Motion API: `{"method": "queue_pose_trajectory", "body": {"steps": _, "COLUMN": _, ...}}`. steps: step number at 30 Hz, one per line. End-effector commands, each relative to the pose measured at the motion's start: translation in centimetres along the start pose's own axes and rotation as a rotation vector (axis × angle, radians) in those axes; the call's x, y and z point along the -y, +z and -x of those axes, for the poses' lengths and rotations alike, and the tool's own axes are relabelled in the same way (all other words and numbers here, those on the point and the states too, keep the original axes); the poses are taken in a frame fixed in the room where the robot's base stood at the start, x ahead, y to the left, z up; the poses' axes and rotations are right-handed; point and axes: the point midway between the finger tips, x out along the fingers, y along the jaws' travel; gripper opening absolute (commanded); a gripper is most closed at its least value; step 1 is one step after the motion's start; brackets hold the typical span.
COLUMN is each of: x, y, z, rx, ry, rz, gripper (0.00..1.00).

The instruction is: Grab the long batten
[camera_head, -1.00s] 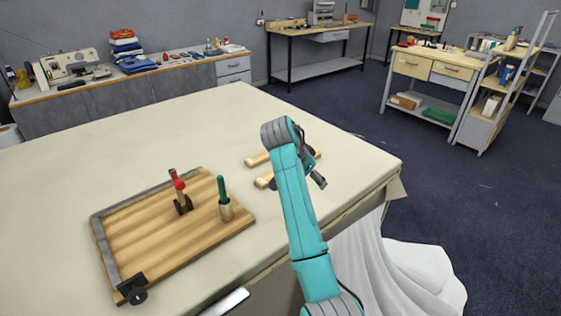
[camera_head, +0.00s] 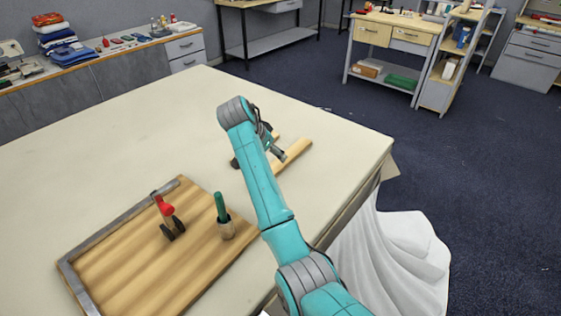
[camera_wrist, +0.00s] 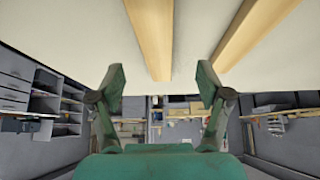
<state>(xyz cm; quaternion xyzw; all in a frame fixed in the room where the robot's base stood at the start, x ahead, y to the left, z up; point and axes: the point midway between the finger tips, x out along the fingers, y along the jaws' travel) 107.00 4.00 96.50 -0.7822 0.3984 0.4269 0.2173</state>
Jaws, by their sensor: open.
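Two pale wooden battens lie on the cloth table, partly hidden by my arm in the head view. The nearer batten (camera_head: 295,153) reaches farther right and looks longer; the farther batten (camera_head: 276,138) shows only a short piece. In the wrist view, one batten (camera_wrist: 152,38) runs down from the top edge toward the gap between my fingers, and the other batten (camera_wrist: 255,30) slants off to the right. I cannot tell which of these is the long one.
A wooden board (camera_head: 150,265) with a grey edge strip lies at the front left. A red-topped tool (camera_head: 166,208) and a green-handled tool (camera_head: 221,208) stand on it. White cloth (camera_head: 395,250) hangs off the table's right side. The table's far left is clear.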

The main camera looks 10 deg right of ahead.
Motion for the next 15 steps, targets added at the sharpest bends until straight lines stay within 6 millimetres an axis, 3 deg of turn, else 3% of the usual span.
{"method": "queue_pose_trajectory", "body": {"steps": 8, "x": -0.2, "y": 0.0, "z": -2.1, "rx": 0.002, "ry": 0.002, "rz": 0.000, "gripper": 0.77}}
{"method": "queue_pose_trajectory", "body": {"steps": 15, "x": -0.5, "y": -0.1, "z": -5.4, "rx": 0.001, "ry": 0.003, "rz": -0.001, "gripper": 0.77}}
